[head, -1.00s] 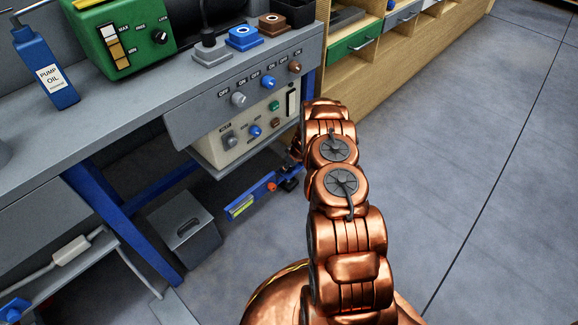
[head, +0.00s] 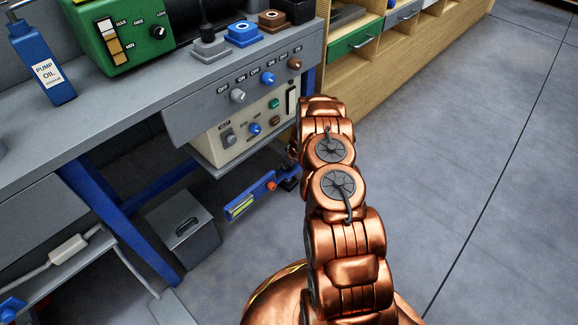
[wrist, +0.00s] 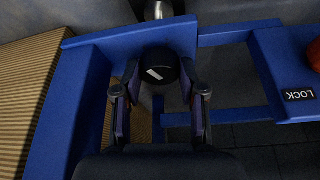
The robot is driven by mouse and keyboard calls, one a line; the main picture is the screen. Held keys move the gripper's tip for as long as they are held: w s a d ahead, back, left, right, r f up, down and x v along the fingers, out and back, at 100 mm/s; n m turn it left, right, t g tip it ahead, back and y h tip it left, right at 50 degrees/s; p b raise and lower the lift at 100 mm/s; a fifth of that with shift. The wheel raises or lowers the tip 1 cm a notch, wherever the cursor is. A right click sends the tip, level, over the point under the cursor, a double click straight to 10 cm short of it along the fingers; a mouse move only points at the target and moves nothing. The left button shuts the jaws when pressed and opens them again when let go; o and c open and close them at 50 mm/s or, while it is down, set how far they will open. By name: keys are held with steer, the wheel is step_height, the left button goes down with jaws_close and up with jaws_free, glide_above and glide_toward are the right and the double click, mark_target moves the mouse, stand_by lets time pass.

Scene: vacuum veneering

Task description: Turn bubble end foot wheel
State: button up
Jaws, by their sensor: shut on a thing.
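In the wrist view a black round wheel (wrist: 160,68) with a white mark sits below a metal stem. The two fingers of my gripper (wrist: 160,96) stand on either side of it, shut on it. A blue frame (wrist: 88,62) surrounds it, with a LOCK label (wrist: 297,95) and part of a red knob (wrist: 314,56) at the right. In the head view a blue bar (head: 256,197) carries a yellow-green strip (head: 241,208) and a red knob (head: 272,187). The wheel cannot be made out there, and my arm largely hides the gripper.
A grey bench (head: 110,115) with a knob panel (head: 206,112) and a cream control box (head: 243,133) stands above the bar. A grey lidded bin (head: 187,235) is at its left. Blue bench legs (head: 118,215) stand nearby. Open floor (head: 460,130) lies to the right.

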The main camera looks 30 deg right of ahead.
steer(key=o, duration=1.1)
steer(key=shift+o, duration=0.2)
steer(key=shift+s+r, duration=0.1)
steer(key=shift+r, duration=0.45)
steer(key=v, duration=1.1)
steer(key=shift+s, duration=0.1)
